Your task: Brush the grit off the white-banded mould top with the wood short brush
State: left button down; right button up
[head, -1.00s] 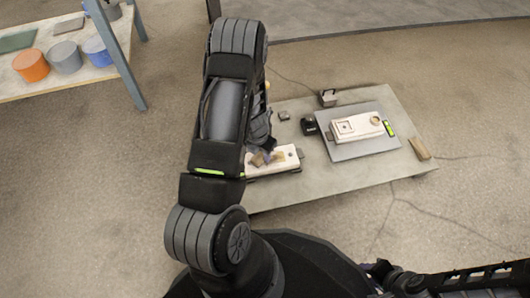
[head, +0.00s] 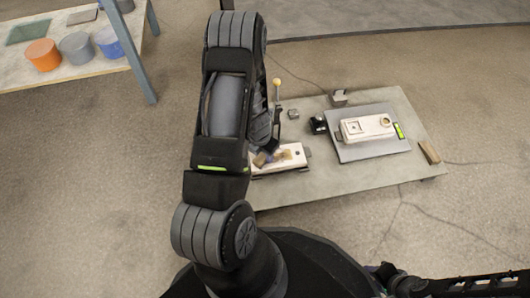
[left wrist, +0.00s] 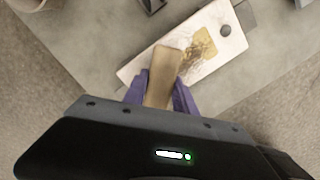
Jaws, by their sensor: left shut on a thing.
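My left gripper (left wrist: 162,92) has purple fingers shut on the wood short brush (left wrist: 163,65). In the head view the brush (head: 260,160) shows beside my forearm, over the near-left mould half (head: 294,158). In the left wrist view this pale mould half (left wrist: 190,72) lies at a slant, with a dark round spot at its far end. Brown and yellowish grit (left wrist: 204,43) lies on its top, just right of the brush. Whether the brush touches the surface is not clear. A white band cannot be made out. My right gripper is out of view.
Another pale mould half (head: 367,128) lies on a grey plate (head: 345,152) to the right, with a green-marked tool (head: 399,131) beside it. A wooden block (head: 429,151) lies at the table's right edge. A small black object (head: 318,124) stands between the moulds.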

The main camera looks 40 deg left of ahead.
aim_at(285, 155)
pick_arm(q)
jog(key=shift+s+a, duration=0.1)
jog(key=shift+a, duration=0.3)
jog(key=shift+w+d+r+p, duration=0.2)
jog(key=shift+w+d+p, duration=0.1)
jog(key=shift+w+p, duration=0.25)
jog(key=shift+w+d+p, duration=0.5)
jog(key=shift+w+d, duration=0.4)
jog(key=shift+w, duration=0.1)
jog(key=shift+d, duration=0.1)
jog(key=shift+w+d+p, duration=0.55)
jog(key=shift+w+p, duration=0.2)
jog(key=shift+w, duration=0.05)
jog(key=shift+w+d+f+p, duration=0.2)
jog(key=shift+w+d+p, duration=0.1)
jog(key=shift+w+d, duration=0.25)
jog(key=shift+w, duration=0.2)
